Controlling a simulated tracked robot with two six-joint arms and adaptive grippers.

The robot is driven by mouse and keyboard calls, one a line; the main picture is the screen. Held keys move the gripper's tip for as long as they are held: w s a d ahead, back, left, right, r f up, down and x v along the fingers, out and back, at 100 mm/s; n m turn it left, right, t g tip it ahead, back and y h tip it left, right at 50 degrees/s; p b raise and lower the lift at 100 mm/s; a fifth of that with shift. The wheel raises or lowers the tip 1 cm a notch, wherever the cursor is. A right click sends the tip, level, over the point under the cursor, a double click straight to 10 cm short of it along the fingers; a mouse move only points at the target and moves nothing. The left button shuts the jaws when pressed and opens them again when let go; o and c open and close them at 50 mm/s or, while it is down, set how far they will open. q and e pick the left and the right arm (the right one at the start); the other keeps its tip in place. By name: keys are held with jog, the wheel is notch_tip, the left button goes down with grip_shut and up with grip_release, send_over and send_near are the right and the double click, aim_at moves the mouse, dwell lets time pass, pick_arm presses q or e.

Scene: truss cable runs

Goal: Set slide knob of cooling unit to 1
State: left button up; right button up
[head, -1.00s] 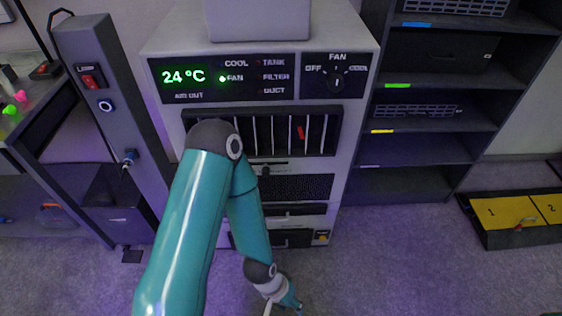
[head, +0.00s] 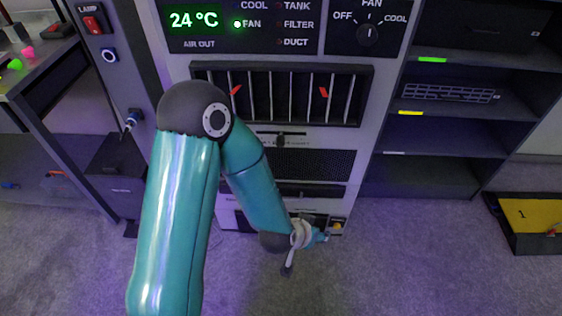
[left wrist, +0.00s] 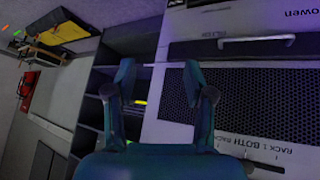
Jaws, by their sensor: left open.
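The cooling unit (head: 350,165) stands ahead, with a green 24 °C display. Its slide knob (head: 281,141) is a small dark knob on a horizontal track below the louvred vent, near the track's middle; the scale is too small to read in the head view. My left gripper (head: 322,237) is low in front of the unit's bottom, below and right of the knob. Its fingers (left wrist: 160,80) are apart and empty. My right gripper is out of view.
A fan dial (head: 368,34) and the louvred vent (head: 285,95) are above the slide. A dark shelf rack (head: 430,150) stands to the right and a lamp post (head: 108,55) to the left. A yellow floor tray (head: 540,215) lies at right. Carpet before the unit is clear.

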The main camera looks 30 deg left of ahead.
pick_arm(q)
jog(key=w+a+r+t+y+b, duration=0.1)
jog(key=w+a+t+y+b, duration=0.1)
jog(key=w+a+t+b, duration=0.25)
pick_arm(e)
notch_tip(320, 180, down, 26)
jog(key=b, duration=1.8)
pick_arm(q)
jog(key=n+t+y+p, duration=0.3)
jog(key=y+p, duration=0.6)
jog(key=p, duration=0.1)
send_near(280, 145)
jog(key=b+x, duration=0.1)
jog(key=x, duration=0.8)
jog(key=shift+w+b, duration=0.2)
jog(key=shift+b, duration=0.1)
jog(key=shift+w+a+t+h, duration=0.3)
jog(key=shift+w+a, duration=0.15)
jog(key=shift+w, duration=0.25)
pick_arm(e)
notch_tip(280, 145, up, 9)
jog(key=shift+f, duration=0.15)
pick_arm(q)
grip_shut()
